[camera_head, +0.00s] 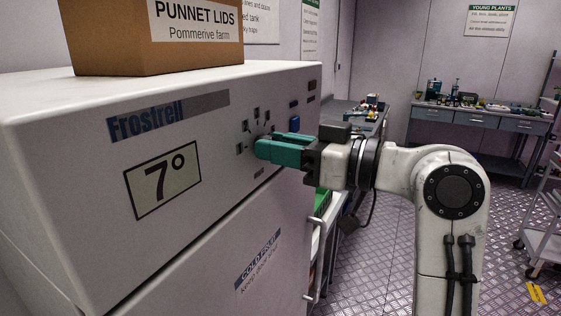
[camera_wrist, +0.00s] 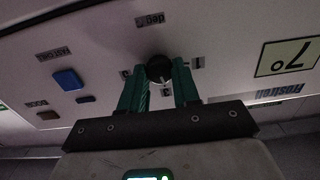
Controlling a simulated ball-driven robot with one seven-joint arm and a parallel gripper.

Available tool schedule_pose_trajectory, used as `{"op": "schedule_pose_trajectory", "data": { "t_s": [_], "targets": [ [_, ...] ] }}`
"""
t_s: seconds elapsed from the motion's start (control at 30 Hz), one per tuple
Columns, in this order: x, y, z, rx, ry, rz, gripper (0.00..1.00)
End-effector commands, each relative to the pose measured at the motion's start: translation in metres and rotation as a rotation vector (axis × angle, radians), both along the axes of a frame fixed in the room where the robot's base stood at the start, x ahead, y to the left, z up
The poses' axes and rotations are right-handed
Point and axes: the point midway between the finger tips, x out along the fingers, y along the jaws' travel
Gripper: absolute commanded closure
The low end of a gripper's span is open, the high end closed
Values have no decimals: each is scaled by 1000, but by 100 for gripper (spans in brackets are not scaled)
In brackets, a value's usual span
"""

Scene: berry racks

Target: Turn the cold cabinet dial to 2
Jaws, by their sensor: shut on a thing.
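The cold cabinet (camera_head: 60,140) is a white Frostrell unit at the left of the head view. Its display (camera_head: 163,181) reads 7°. The dial is hidden behind my gripper in the head view; in the wrist view the dark round dial (camera_wrist: 159,69) sits between my green fingertips. My gripper (camera_head: 262,149) is shut on the dial, with a finger on each side of it in the wrist view (camera_wrist: 159,80). Small number labels ring the dial, too small to read surely. Where the dial's pointer stands I cannot tell.
A blue button (camera_head: 295,122) sits right of the dial on the panel; it also shows in the wrist view (camera_wrist: 68,79). A cardboard box (camera_head: 110,40) labelled PUNNET LIDS stands on the cabinet. A cabinet door handle (camera_head: 314,262) is below.

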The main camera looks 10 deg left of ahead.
Motion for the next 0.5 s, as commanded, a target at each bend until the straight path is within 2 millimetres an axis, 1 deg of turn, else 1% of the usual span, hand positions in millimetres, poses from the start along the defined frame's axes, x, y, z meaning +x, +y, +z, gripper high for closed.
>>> {"op": "schedule_pose_trajectory", "data": {
  "t_s": [0.03,0.3,0.5],
  "targets": [
    [0,-1,-6,-12,-39,-2,99],
    [0,-1,-5,-84,-240,-3,99],
    [0,-1,-3,-127,-355,-2,99]
  ]
}}
